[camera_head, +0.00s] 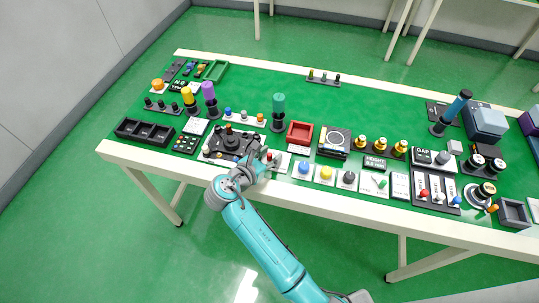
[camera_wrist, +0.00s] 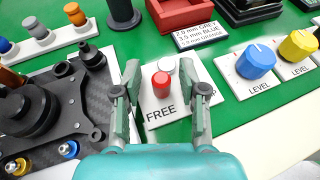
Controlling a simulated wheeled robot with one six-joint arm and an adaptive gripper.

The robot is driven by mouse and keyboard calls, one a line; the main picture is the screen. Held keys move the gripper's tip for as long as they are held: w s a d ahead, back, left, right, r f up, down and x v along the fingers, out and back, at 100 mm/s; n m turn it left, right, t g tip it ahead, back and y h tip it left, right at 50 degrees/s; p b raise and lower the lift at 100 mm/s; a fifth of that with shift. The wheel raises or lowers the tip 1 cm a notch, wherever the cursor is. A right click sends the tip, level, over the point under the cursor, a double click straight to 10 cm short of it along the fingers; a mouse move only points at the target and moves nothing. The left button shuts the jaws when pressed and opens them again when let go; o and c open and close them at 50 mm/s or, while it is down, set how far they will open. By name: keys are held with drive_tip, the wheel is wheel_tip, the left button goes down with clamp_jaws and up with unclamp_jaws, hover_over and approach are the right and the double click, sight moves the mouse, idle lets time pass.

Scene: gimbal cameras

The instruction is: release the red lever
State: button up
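The red lever (camera_wrist: 161,84) is a short red cylinder standing on a white plate (camera_wrist: 150,135) in the wrist view. The plate reads "FREE" at its left; a second label at the right is mostly hidden by a finger. A pale round stud (camera_wrist: 167,65) shows just behind the lever. My gripper (camera_wrist: 165,92) is open, one finger on each side of the lever, with gaps between. In the head view the red lever (camera_head: 269,155) shows beside my gripper (camera_head: 264,163) at the table's front edge.
A black plate with a round device (camera_wrist: 40,110) lies close to the left finger. Blue (camera_wrist: 256,61) and yellow (camera_wrist: 298,45) knobs labelled "LEVEL" stand at the right. A red tray (camera_wrist: 182,14) and dark cylinder (camera_wrist: 122,12) lie behind. Green table shows between them.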

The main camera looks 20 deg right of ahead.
drive_tip(key=v, duration=1.2)
drive_tip(key=shift+r, duration=0.1)
idle(0.4)
